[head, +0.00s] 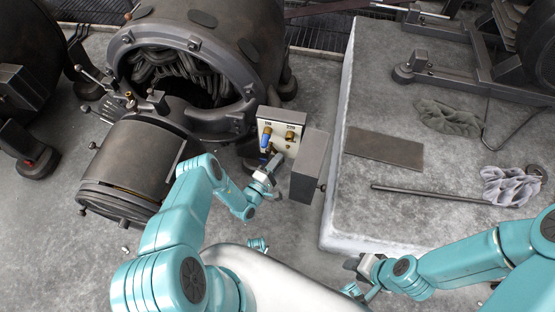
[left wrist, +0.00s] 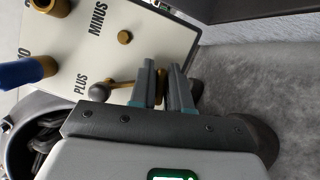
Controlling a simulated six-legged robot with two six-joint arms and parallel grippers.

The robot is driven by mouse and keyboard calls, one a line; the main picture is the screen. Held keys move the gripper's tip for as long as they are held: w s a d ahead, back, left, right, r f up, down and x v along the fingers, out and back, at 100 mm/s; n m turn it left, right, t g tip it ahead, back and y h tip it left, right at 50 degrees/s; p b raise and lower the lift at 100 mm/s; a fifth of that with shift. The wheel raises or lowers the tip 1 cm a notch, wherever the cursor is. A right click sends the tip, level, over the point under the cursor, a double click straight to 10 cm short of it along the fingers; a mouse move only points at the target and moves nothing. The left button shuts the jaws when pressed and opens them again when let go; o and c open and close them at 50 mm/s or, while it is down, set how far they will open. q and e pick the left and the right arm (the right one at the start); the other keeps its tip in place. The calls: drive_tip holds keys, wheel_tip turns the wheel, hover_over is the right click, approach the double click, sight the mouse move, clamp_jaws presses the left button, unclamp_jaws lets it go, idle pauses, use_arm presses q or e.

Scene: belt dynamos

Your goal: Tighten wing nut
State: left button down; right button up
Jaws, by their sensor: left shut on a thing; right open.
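A pale terminal panel (head: 281,124) is mounted in an open box on the dynamo's side. In the left wrist view the panel (left wrist: 75,55) reads PLUS and MINUS. My left gripper (head: 266,170) is at the panel's lower edge. In the left wrist view its jaws (left wrist: 164,88) are shut on a small brass wing nut (left wrist: 159,86) beside PLUS, mostly hidden between the fingers. A brass stem with a grey ball (left wrist: 98,92) sticks out next to it. My right gripper (head: 362,267) is open and empty near the slab's front edge.
A blue-handled brass part (head: 266,138) and a brass fitting (head: 290,136) stand on the panel close to my left gripper. The box's grey door (head: 309,166) hangs open at right. The slab (head: 420,215) carries a rod, a plate and rags.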

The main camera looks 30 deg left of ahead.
use_arm(q)
drive_tip(key=shift+d+m+p, duration=0.1)
drive_tip(key=shift+m+p, duration=0.2)
drive_tip(key=shift+m, duration=0.3)
drive_tip(key=c, duration=1.1)
unclamp_jaws()
